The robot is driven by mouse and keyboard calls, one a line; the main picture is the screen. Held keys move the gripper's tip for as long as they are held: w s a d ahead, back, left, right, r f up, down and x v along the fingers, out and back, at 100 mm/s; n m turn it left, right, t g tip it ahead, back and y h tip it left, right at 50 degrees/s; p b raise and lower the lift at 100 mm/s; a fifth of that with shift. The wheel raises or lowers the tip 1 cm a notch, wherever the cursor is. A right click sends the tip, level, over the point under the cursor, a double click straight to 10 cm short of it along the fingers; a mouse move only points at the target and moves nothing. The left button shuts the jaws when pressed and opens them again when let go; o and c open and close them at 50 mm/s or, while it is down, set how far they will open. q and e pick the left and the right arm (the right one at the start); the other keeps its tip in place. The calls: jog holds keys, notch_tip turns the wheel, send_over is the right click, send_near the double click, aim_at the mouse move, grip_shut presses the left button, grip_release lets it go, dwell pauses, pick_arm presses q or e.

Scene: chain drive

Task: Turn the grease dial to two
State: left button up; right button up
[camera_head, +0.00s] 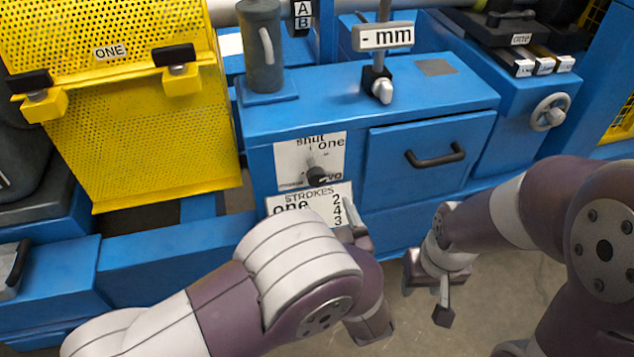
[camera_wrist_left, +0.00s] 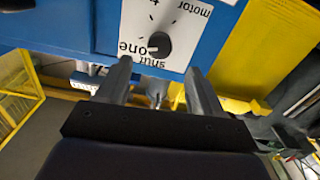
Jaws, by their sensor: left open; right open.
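The grease dial is a dark round knob (camera_head: 318,175) on a white plate (camera_head: 337,150) on the front of the blue housing. The plate reads "shut", "one", a partly hidden "two" and "motor". In the left wrist view the knob (camera_wrist_left: 159,44) appears upside down, with its pale mark towards "one". My left gripper (camera_head: 356,225) is open and empty, below and right of the dial. In the left wrist view its fingers (camera_wrist_left: 160,85) point at the plate, with the knob beyond them and apart from them. My right gripper (camera_head: 427,296) is open and empty, lower right.
A "STROKES" card (camera_head: 308,200) sits just below the dial plate, partly covered by my left arm. A blue drawer with a black handle (camera_head: 435,156) is right of the dial. A yellow perforated guard (camera_head: 140,140) stands left. A handwheel (camera_head: 550,112) is far right.

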aim_at(318, 182)
pick_arm(q)
jog(key=b+x, duration=0.3)
jog(key=x, duration=0.6)
jog(key=shift+f, duration=0.2)
jog(key=shift+w+a+r, duration=0.1)
jog(key=shift+w+r, duration=0.05)
jog(key=shift+w, duration=0.25)
jog(key=c, duration=1.1)
